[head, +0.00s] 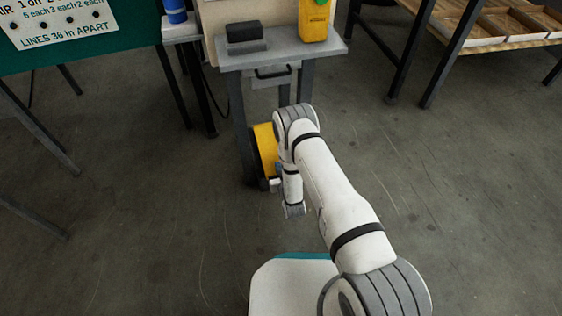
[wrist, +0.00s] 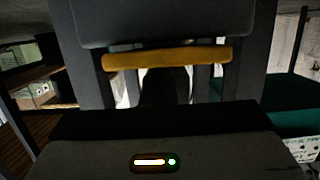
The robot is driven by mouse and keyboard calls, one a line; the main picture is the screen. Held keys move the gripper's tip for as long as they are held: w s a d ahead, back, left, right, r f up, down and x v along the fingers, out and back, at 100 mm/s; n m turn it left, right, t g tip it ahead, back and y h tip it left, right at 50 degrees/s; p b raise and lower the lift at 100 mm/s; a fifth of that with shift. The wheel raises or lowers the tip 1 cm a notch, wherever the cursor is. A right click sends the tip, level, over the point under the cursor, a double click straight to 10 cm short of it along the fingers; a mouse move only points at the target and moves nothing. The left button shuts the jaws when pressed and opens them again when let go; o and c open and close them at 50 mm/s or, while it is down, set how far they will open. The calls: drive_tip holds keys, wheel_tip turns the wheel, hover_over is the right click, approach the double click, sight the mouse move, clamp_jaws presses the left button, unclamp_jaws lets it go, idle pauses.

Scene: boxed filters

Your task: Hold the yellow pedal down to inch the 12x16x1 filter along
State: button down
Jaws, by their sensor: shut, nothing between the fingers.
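The yellow pedal (head: 265,148) stands low under a small grey table in the head view, with a dark side and base. In the wrist view a yellow bar (wrist: 168,58), apparently part of it, crosses between dark grey uprights. My gripper (wrist: 166,73) shows in the wrist view as a dark shut shape just below the bar, with nothing held. In the head view my arm's end is beside the pedal and the fingertips are hidden. I cannot tell whether they touch it or whether it is pressed. I cannot make out the 12x16x1 filter.
The grey table (head: 335,47) carries a black block (head: 245,33) and a yellow device (head: 314,20). A green table with a sign (head: 62,18) is at left, a blue cylinder (head: 175,10) near it. A wooden tray rack (head: 490,35) is at right. The floor (head: 130,235) is clear.

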drive_tip(key=shift+s+d+f, duration=0.1)
drive_tip(key=shift+d+f, duration=0.35)
drive_tip(key=shift+f, duration=0.2)
idle(0.7)
drive_tip(key=shift+s, duration=0.1)
idle(3.8)
idle(0.5)
wheel_tip(320, 180, up, 5)
drive_tip(key=p, duration=0.3)
drive_tip(key=shift+a+p, duration=0.1)
drive_tip(key=shift+p, duration=0.3)
drive_tip(key=p+v, duration=0.3)
drive_tip(key=v, duration=0.6)
drive_tip(key=shift+s+f, duration=0.2)
drive_tip(key=shift+s, duration=0.3)
